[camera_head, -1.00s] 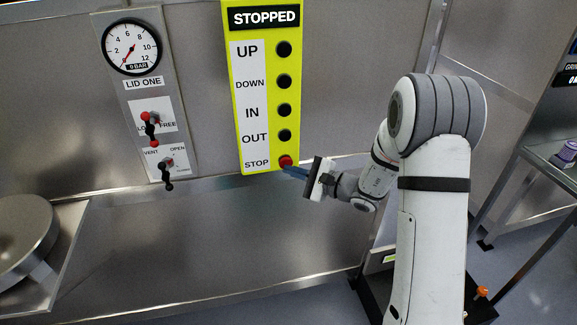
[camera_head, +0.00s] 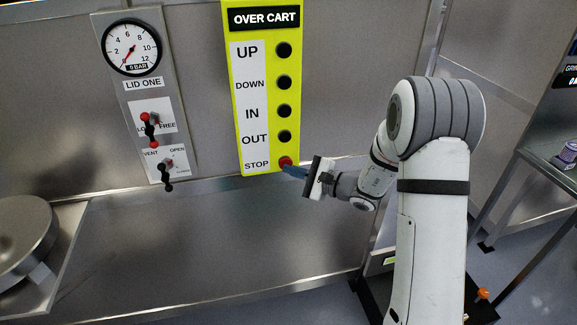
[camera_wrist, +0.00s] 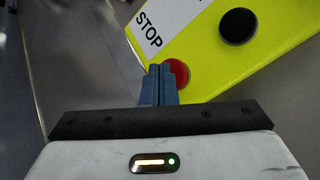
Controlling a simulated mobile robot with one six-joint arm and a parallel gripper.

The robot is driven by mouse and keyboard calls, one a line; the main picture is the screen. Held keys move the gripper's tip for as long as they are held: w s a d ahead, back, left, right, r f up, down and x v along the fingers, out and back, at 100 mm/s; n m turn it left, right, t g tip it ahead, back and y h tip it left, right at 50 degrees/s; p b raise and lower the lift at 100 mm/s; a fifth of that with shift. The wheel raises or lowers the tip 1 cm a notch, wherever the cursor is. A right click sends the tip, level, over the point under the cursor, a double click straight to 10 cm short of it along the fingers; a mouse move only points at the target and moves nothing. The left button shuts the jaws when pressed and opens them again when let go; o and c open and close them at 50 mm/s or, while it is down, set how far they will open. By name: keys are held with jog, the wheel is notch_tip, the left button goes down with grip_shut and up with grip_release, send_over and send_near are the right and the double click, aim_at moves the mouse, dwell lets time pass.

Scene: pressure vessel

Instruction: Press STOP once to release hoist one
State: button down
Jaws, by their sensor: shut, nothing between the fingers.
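The yellow hoist panel (camera_head: 262,60) hangs on the steel wall, with black UP, DOWN, IN and OUT buttons and a red STOP button (camera_head: 285,161) at the bottom. Its display (camera_head: 264,17) reads OVER CART. My gripper (camera_head: 285,168) is shut and empty, its blue fingertips right at the STOP button. In the wrist view the shut fingers (camera_wrist: 160,70) overlap the left part of the red STOP button (camera_wrist: 178,72). I cannot tell whether they touch it or whether it is pressed in.
Left of the panel is a LID ONE plate with a gauge (camera_head: 131,47) reading about 0 bar and two levers, a red-knobbed one (camera_head: 149,124) and a black one (camera_head: 168,172). A round steel lid (camera_head: 22,235) is at lower left. A side table (camera_head: 545,165) stands at right.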

dwell(0.5)
jog(key=shift+s+d+b, duration=0.25)
jog(key=shift+s+b, duration=0.25)
jog(key=shift+s, duration=0.25)
jog(key=s+b, duration=0.1)
jog(key=s, duration=0.1)
jog(key=s+d+b, duration=0.1)
jog(key=s, duration=0.2)
jog(key=shift+d, duration=0.2)
dwell(0.5)
